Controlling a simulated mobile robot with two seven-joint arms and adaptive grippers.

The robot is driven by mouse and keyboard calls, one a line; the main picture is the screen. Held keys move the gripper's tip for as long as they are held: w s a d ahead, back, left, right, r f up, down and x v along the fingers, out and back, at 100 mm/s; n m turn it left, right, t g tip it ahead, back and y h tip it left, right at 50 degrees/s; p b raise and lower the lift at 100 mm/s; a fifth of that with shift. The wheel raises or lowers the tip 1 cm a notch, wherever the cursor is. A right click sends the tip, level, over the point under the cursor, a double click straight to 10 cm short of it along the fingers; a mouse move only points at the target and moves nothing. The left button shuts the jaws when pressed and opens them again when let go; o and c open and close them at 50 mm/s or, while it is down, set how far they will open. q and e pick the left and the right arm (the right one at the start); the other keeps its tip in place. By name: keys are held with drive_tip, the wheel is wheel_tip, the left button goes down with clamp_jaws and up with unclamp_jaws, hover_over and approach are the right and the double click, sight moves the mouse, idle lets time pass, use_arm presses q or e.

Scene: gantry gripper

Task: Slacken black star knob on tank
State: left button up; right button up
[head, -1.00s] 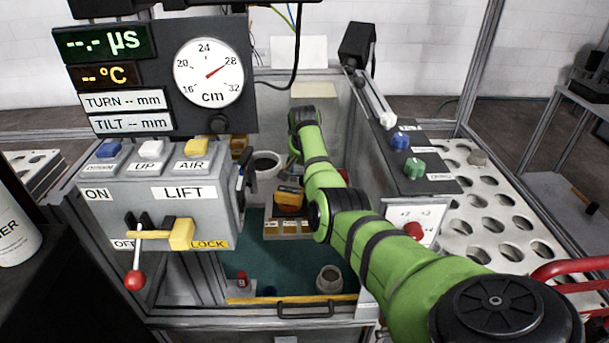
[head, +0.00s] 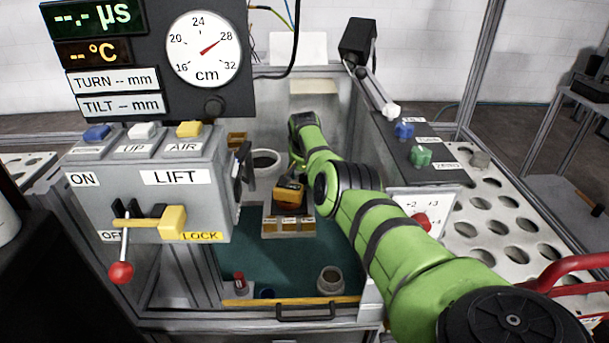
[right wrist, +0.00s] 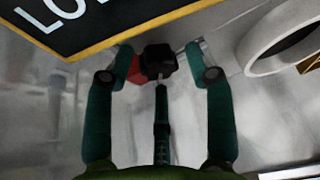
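A dark, lobed knob (right wrist: 160,62) shows in the right wrist view on a short stem, with a red patch behind its left side. My right gripper (right wrist: 160,66) has its two teal fingers spread on either side of the knob. I see a gap on each side, though contact at the fingertips is hard to judge. The knob cannot be made out there. The left gripper is not in view.
A white ring-shaped rim (right wrist: 290,38) and a dark yellow-edged sign (right wrist: 90,22) flank the right gripper. In the head view the LIFT box (head: 150,208) stands left of the bay, a knob panel (head: 425,160) right.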

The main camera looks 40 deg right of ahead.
drive_tip(key=c, duration=0.6)
drive_tip(key=shift+s+r+n+p, duration=0.1)
drive_tip(key=shift+r+n+p, duration=0.2)
drive_tip(key=shift+n+p, duration=0.25)
drive_tip(key=shift+d+n+y, duration=0.1)
drive_tip(key=shift+n+y, duration=0.2)
drive_tip(key=shift+n, duration=0.15)
drive_tip(key=shift+f+n+t, duration=0.15)
drive_tip(key=shift+n+t, duration=0.15)
drive_tip(key=shift+n, duration=0.2)
drive_tip(key=shift+n+y, duration=0.5)
drive_tip(key=shift+n, duration=0.3)
drive_tip(key=o, duration=1)
drive_tip(key=shift+o, duration=0.4)
drive_tip(key=shift+w+f, duration=0.1)
drive_tip(key=shift+w, duration=0.1)
drive_tip(key=shift+s, duration=0.1)
